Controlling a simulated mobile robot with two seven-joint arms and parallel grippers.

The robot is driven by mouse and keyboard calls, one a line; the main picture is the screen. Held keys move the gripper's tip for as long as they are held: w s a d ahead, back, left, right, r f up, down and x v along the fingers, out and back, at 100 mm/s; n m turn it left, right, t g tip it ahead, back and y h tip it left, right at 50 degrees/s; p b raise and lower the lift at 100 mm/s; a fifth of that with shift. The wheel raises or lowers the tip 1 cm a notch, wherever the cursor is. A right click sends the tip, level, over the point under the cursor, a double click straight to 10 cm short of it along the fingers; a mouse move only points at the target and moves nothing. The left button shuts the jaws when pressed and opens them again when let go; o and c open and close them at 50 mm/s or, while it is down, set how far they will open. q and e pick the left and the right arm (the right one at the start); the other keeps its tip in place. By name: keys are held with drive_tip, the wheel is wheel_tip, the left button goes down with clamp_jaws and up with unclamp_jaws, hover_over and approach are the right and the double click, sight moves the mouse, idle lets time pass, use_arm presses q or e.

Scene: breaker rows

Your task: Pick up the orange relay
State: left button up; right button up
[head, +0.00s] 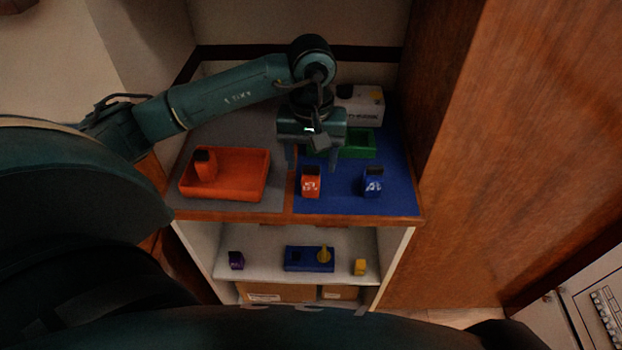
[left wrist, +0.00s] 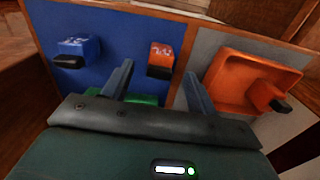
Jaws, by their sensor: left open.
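A second orange block (head: 207,170) with a dark top is inside the orange tray (head: 223,193) at left. My left gripper (head: 313,163) is open and empty, its fingers pointing down just behind the relay on the mat. In the left wrist view the relay appears between and beyond the two fingertips (left wrist: 157,72), apart from both. My right gripper is not in view.
A blue relay (head: 373,184) stands to the right on the mat. A green tray (head: 358,146) and a white box (head: 360,104) are behind, partly hidden by my gripper. A lower shelf holds a blue tray (head: 309,266), a purple block (head: 236,260) and a yellow block (head: 360,267).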

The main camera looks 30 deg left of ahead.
sight(311, 168)
use_arm(q)
drive_tip(key=f, duration=0.1)
drive_tip(key=f+p, duration=0.1)
drive_tip(key=f, duration=0.3)
drive_tip(key=shift+w+a+f, duration=0.1)
drive_tip(key=shift+w+a, duration=0.1)
drive_tip(key=shift+w, duration=0.05)
drive_tip(key=c, duration=1.1)
